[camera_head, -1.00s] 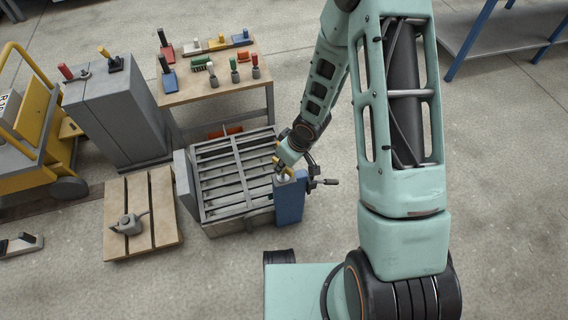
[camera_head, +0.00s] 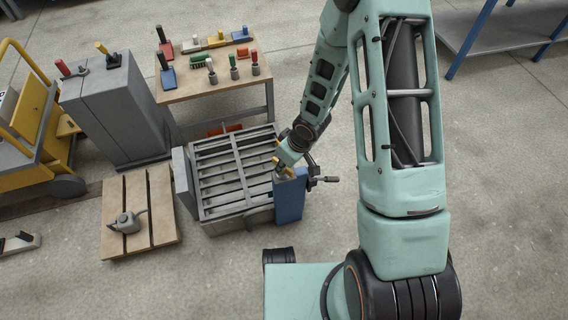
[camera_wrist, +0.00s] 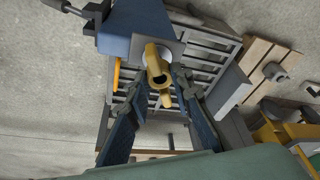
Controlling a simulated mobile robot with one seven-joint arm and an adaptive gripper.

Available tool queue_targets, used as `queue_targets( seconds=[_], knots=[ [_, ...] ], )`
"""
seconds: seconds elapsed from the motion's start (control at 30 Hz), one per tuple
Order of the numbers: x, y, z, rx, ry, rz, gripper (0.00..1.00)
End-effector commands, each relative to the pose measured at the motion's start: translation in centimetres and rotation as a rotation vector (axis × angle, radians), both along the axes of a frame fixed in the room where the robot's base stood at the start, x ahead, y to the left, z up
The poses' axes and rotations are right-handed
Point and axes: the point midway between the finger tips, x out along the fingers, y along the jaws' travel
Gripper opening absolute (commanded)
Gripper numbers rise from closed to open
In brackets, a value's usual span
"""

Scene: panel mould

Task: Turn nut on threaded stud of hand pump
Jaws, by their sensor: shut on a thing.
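The hand pump appears as a blue box (camera_head: 290,203) at the right side of the grey slatted mould; its blue body also fills the top of the wrist view (camera_wrist: 140,22). A yellow nut-like piece (camera_wrist: 155,66) with a dark hole sits on a pale plate on top of it. My gripper (camera_wrist: 156,88) reaches down over it, one dark blue finger on each side, shut on the yellow piece. In the head view my gripper (camera_head: 283,167) is at the pump's top. The threaded stud is not clearly visible.
The slatted mould (camera_head: 186,185) stands left of the pump. A crank handle (camera_head: 328,180) sticks out to the right. A pallet (camera_head: 112,205) with a grey can lies at left. A wooden bench (camera_head: 200,92) with tools stands behind.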

Motion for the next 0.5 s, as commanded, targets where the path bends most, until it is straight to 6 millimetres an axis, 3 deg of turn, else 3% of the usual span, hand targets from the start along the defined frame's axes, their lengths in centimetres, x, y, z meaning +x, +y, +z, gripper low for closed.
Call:
queue_targets(
  seconds=[0.5],
  knots=[
    [0.0,0.0,-1.4,0.000,0.000,0.000,0.00]
  ],
)
